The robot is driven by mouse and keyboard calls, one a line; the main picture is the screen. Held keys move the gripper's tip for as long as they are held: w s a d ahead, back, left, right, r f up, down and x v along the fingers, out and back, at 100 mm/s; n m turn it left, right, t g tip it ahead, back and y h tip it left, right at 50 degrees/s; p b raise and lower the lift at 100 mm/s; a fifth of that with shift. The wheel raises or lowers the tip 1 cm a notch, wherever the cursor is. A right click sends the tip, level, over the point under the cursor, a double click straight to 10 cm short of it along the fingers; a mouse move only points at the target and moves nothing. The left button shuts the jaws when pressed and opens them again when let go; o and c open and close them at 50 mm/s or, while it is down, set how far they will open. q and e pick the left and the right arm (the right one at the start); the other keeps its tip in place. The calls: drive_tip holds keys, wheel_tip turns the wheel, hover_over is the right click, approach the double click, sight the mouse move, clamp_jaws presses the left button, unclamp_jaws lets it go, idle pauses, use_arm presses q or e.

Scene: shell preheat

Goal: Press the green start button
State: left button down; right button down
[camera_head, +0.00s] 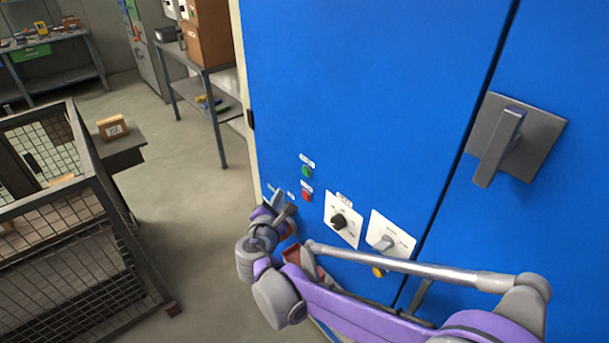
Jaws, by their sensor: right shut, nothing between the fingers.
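The green start button (306,171) is a small round button under a white label on the blue cabinet's front. A red button (306,195) sits just below it. My right gripper (279,193) is shut and empty, at the lower left of the green button and left of the red one. It looks apart from the green button, with its grey fingertips close to the cabinet's left edge. Whether the fingertips touch the panel is hard to tell. My left gripper is out of view.
The blue cabinet (370,90) carries a black rotary knob (340,221), a grey switch (385,243) and a large door handle (500,146). A yellow button (378,271) is partly behind my arm. A mesh cage (75,245) stands left; the floor between is clear.

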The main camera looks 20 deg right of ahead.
sight(302, 169)
drive_tip(key=shift+w+a+r+n+t, duration=0.2)
drive_tip(key=shift+w+a+n+t, duration=0.3)
drive_tip(key=shift+w+a+n, duration=0.6)
drive_tip(key=shift+d, duration=0.1)
drive_tip(key=w+d, duration=0.2)
drive_tip(key=d, duration=0.6)
drive_tip(key=shift+w, duration=0.4)
drive_tip(key=shift+d, duration=0.15)
idle(1.0)
drive_tip(key=shift+w+d, duration=0.15)
drive_tip(key=shift+d, duration=0.15)
drive_tip(key=shift+w+d, duration=0.15)
drive_tip(key=shift+d, duration=0.25)
idle(0.8)
drive_tip(key=shift+a, duration=0.15)
drive_tip(key=shift+s+a, duration=0.35)
drive_tip(key=shift+a, duration=0.3)
